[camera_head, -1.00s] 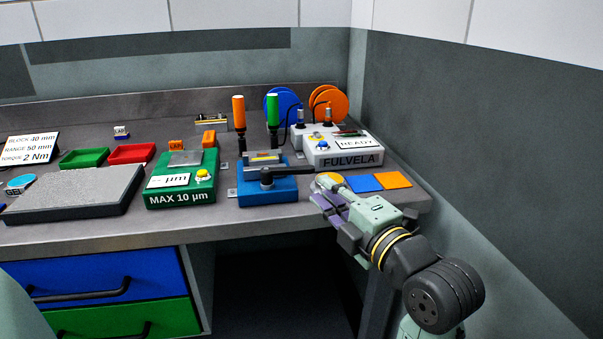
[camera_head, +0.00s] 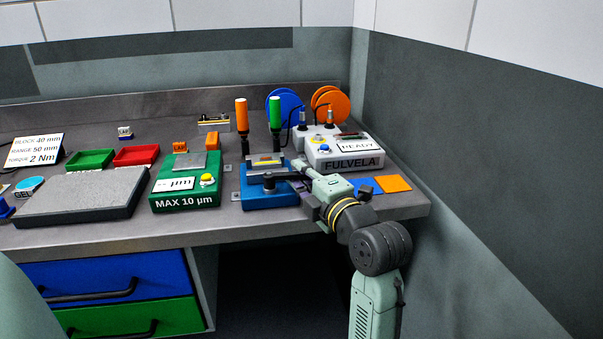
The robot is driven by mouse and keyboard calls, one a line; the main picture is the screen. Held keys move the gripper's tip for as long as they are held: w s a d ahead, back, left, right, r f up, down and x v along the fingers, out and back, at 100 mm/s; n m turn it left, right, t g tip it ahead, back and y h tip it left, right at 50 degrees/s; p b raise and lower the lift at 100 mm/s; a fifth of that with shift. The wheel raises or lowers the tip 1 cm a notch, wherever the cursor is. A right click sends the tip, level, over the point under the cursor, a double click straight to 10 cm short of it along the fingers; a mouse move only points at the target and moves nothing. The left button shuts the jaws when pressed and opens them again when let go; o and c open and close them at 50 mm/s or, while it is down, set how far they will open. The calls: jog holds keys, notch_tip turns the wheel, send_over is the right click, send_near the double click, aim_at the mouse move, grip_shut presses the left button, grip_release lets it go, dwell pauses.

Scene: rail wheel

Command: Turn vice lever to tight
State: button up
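The blue vice (camera_head: 268,198) stands at the front edge of the bench, with a metal block-like piece (camera_head: 265,161) at its top. Its black lever (camera_head: 281,177) starts at a round hub on the front and points right. My gripper (camera_head: 304,185) is at the right side of the vice, by the lever's free end. The fingers overlap the lever end in this view, so I cannot tell whether they touch it or how far apart they are.
A white FULVELA box (camera_head: 345,164) reading READY stands behind my gripper. Orange (camera_head: 242,115) and green (camera_head: 275,112) handled tools stand upright behind the vice. A green gauge block (camera_head: 185,198) is to its left. Blue and orange (camera_head: 393,184) squares lie right.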

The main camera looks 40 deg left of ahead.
grip_shut()
dwell(0.6)
